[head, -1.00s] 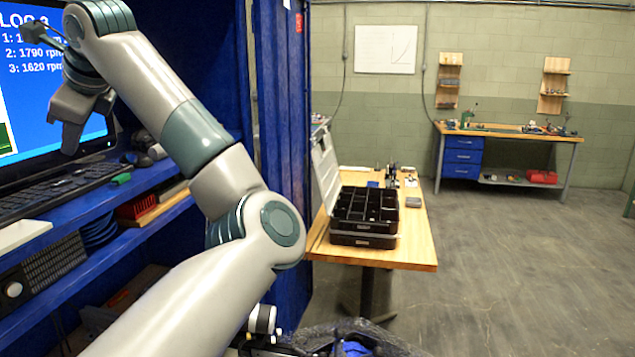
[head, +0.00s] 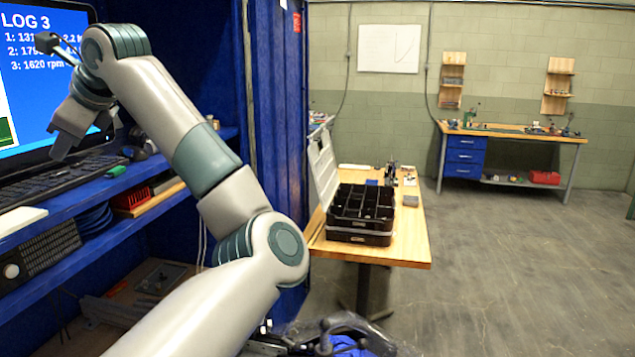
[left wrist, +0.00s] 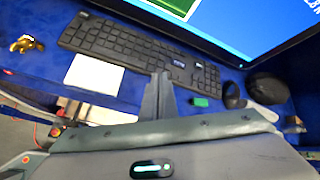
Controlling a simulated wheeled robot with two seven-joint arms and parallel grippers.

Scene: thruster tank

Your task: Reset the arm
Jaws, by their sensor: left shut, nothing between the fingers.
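My left arm comes in from the lower left of the head view and bends over the blue desk shelf (head: 110,190). My left gripper (head: 60,152) points down in front of the monitor (head: 30,28), near the keyboard (head: 75,176). In the left wrist view the gripper (left wrist: 158,92) is shut with nothing between its fingers. The fingertips show just in front of the keyboard (left wrist: 125,47), between a white pad (left wrist: 94,75) and a small green block (left wrist: 200,101). My right gripper is not in view.
A dark mouse (left wrist: 267,88) lies right of the keyboard. A blue cabinet wall (head: 280,120) stands right of my arm. Beyond it, a wooden table (head: 412,235) holds an open black organizer case (head: 362,208). A workbench (head: 515,133) is at the back; the floor at right is clear.

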